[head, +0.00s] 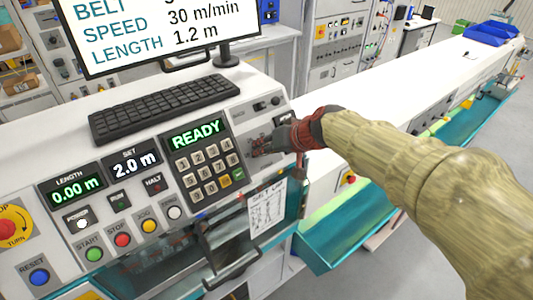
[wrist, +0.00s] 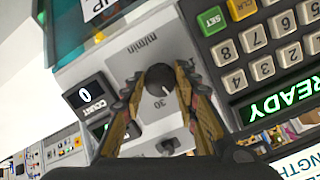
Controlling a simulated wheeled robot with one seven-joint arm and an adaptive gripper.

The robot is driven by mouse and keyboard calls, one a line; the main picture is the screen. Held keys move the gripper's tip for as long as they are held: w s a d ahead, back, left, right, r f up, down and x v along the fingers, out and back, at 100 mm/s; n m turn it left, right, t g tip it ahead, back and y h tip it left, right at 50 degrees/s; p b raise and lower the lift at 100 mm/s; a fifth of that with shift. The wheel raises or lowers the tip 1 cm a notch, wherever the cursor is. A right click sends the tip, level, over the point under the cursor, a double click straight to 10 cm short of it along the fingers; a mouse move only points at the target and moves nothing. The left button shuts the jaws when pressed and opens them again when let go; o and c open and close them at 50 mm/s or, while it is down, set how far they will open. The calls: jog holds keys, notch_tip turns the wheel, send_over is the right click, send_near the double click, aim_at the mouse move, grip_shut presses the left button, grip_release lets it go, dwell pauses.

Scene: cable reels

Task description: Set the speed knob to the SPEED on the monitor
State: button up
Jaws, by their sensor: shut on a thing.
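The monitor (head: 160,28) in the head view reads SPEED 30 m/min and LENGTH 1.2 m; its BELT line is cut off. The speed knob (wrist: 160,78) is a small dark round knob on a grey plate marked m/min. The number 30 shows just below it in the wrist view, and a pale mark on the knob's lower edge seems to face that side. My gripper (wrist: 156,82) is shut on the knob, one finger on each side. In the head view my gripper (head: 262,146) covers the knob, right of the keypad.
The keypad (head: 208,163) with its READY display sits left of my gripper. The panel (head: 140,180) also holds length and SET displays, 0.00 m and 2.0 m, and several coloured buttons. A COUNT display (wrist: 85,95) is beside the knob plate. A keyboard (head: 165,107) lies behind.

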jog(key=m+b, duration=0.2)
jog(key=m, duration=0.2)
jog(key=shift+f+y, duration=0.1)
jog(key=shift+y, duration=0.2)
jog(key=shift+m+y+b, duration=0.4)
jog(key=shift+m+b, duration=0.55)
jog(key=shift+m, duration=0.85)
jog(key=o, duration=1.2)
jog(key=shift+c, duration=0.2)
jog(key=v, duration=1.2)
jog(key=shift+w+d, duration=0.1)
jog(key=shift+w, duration=0.1)
